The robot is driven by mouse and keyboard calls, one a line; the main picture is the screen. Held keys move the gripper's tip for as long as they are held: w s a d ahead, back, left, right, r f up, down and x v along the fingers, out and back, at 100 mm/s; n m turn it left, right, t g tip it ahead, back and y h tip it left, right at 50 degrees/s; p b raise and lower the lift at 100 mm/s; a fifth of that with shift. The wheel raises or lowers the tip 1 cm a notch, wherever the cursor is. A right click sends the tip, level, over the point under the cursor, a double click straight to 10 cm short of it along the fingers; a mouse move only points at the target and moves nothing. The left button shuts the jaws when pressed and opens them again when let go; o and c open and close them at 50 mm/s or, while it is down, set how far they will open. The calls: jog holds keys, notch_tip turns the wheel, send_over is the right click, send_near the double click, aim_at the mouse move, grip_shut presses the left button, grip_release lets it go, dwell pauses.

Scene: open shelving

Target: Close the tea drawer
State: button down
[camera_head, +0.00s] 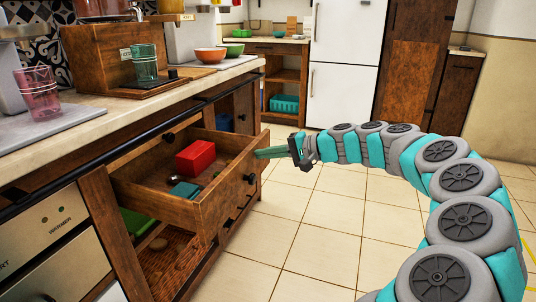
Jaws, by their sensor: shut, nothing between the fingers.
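The wooden drawer (228,190), which I take to be the tea drawer, is pulled well out from the counter. Inside it lie a red box (195,157), a teal item (185,189) and a small round metallic item (175,180). My gripper (260,153) is shut and empty, with its fingers pointing left at the upper far end of the drawer front. I cannot tell whether the fingertips touch the wood. A dark knob (249,178) sits on the drawer front below the gripper.
On the counter (90,127) stand a pink glass (39,92), a green glass (145,63) and two bowls (210,55). An open shelf space with a green item (136,222) lies below the drawer. A white fridge (343,65) stands behind.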

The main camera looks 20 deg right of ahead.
aim_at(190, 147)
jog(key=w+a, duration=0.5)
jog(key=a, duration=0.1)
jog(key=w+a+p, duration=0.1)
jog(key=w+a, duration=0.3)
jog(key=a, duration=0.3)
jog(key=w+a, duration=0.5)
jog(key=a, duration=0.1)
jog(key=shift+w+a, duration=0.15)
jog(key=shift+w, duration=0.2)
jog(key=shift+w+a, duration=0.25)
jog(key=shift+w+r, duration=0.1)
jog(key=shift+a+r, duration=0.1)
